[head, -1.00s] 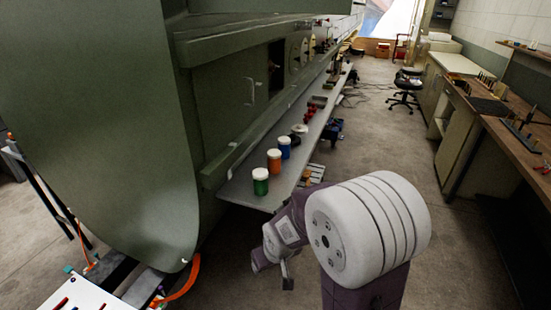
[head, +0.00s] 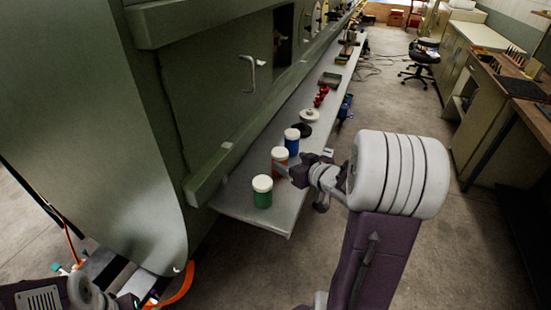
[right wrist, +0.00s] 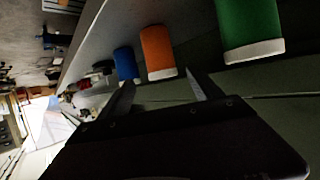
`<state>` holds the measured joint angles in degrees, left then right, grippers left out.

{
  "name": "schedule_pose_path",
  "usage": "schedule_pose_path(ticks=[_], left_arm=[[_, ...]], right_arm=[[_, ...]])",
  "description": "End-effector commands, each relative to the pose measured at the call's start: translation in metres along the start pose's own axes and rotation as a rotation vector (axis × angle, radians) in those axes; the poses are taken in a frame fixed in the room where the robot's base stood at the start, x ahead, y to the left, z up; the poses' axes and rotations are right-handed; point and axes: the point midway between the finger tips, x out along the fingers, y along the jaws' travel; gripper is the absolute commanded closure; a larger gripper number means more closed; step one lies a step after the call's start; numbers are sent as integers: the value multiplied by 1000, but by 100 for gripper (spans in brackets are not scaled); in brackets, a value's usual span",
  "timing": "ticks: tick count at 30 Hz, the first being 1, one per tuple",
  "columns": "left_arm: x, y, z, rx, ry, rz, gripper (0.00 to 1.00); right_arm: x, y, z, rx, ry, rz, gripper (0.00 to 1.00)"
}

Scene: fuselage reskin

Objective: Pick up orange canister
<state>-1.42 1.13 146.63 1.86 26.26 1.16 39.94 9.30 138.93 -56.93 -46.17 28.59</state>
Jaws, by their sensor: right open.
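The orange canister (head: 279,160) with a white lid stands upright on the grey shelf along the green fuselage, between a green canister (head: 262,192) and a blue canister (head: 292,141). My right gripper (head: 286,170) is just to the right of the orange canister and partly covers its lower part. In the right wrist view the open fingers (right wrist: 160,92) point toward the orange canister (right wrist: 158,50), which shows just beyond and between their tips. Nothing is in the grip. Of my left arm only a part shows at the lower left; its fingers are not seen.
The shelf (head: 245,219) continues back with a white-and-black round item (head: 309,116), small red items (head: 320,97) and a tray (head: 331,80). The green fuselage wall (head: 220,110) rises close behind the canisters. Open floor lies right of the shelf.

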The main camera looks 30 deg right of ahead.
Motion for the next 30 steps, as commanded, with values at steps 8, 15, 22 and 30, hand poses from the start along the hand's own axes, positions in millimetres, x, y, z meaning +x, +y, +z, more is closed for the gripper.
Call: schedule_pose_path(ticks=[8, 15, 22, 30], left_arm=[[7, 0, 1, 0, -1, 0, 64], [11, 0, 2, 0, 0, 0, 64], [12, 0, 2, 0, -1, 0, 64], [12, 0, 2, 0, 0, 0, 64]], right_arm=[[34, -1, 1, -1, -1, -1, 26], [64, -5, -1, -2, -2, -4, 26], [86, -4, -2, 0, -2, 1, 26], [85, -4, -2, 0, -1, 1, 56]])
